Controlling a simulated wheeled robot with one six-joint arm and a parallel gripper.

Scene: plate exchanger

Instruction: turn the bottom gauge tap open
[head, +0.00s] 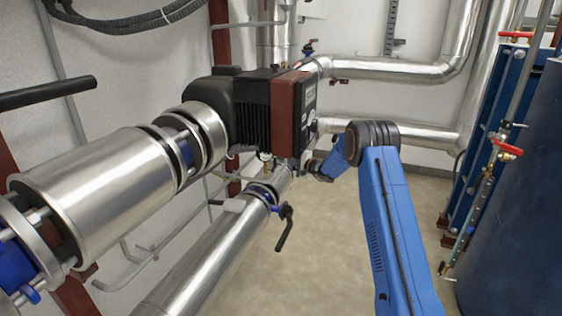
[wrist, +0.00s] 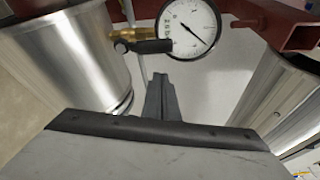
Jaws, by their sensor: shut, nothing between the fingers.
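In the wrist view a brass tap (wrist: 124,36) with a dark lever (wrist: 155,46) sits beside a round white pressure gauge (wrist: 188,28). The lever lies roughly level across the picture and points right, over the lower left of the dial. My gripper (wrist: 162,78) is shut and empty. Its fingertips show just below the lever, with a small gap in the picture; I cannot tell the depth between them. In the head view my gripper is at the end of the blue arm, near the pump's lower right, too small to make out.
Shiny insulated pipes stand left (wrist: 75,60) and right (wrist: 275,105) of the gripper in the wrist view. A dark red bracket (wrist: 290,28) is at upper right. In the head view the pump (head: 265,105) and a lower pipe (head: 205,260) with a black-handled valve (head: 285,228) are near the arm.

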